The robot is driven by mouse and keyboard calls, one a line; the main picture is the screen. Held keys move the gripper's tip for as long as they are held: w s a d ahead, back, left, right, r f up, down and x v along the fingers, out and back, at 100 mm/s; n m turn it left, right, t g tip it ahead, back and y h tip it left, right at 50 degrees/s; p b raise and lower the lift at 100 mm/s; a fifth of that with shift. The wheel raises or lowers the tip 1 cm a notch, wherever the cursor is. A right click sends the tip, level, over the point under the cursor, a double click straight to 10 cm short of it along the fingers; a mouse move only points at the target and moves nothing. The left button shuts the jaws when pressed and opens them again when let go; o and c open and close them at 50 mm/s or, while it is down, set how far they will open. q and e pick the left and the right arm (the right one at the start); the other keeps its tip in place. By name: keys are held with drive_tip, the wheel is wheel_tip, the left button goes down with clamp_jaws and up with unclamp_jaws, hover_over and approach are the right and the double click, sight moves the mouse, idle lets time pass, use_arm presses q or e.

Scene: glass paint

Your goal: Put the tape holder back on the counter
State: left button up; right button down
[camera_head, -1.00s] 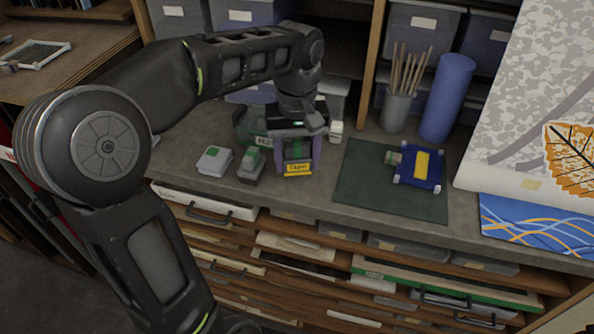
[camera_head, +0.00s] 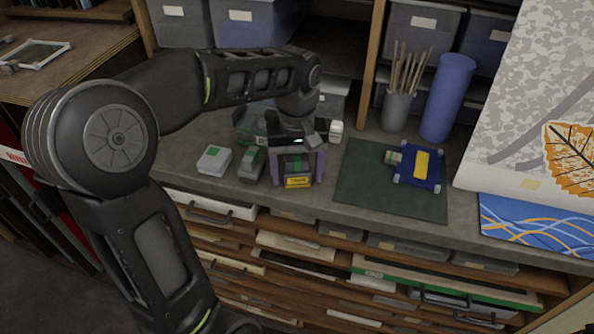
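My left gripper (camera_head: 297,166) points down over the counter (camera_head: 250,198), near its front edge. Its two purplish fingers stand on either side of a dark block with a green patch and a yellow label (camera_head: 298,182), which I take for the tape holder. The fingers appear shut on it. The upper part of the holder is hidden by the gripper. I cannot tell whether its underside touches the counter. My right gripper is not in view.
Two small grey boxes (camera_head: 214,160) (camera_head: 252,164) stand just left of the gripper. A green mat (camera_head: 365,190) with a blue piece (camera_head: 420,166) lies to the right. A brush cup (camera_head: 396,112) and blue roll (camera_head: 446,98) stand behind. Drawers (camera_head: 215,206) lie below the counter edge.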

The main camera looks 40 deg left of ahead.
sight(297, 159)
use_arm(q)
drive_tip(key=shift+o, duration=0.2)
drive_tip(key=shift+r, duration=0.15)
wheel_tip(297, 159, up, 6)
drive_tip(key=shift+r, duration=0.1)
wheel_tip(297, 159, up, 6)
drive_tip(key=p, duration=0.4)
drive_tip(key=shift+p, duration=0.4)
idle(0.3)
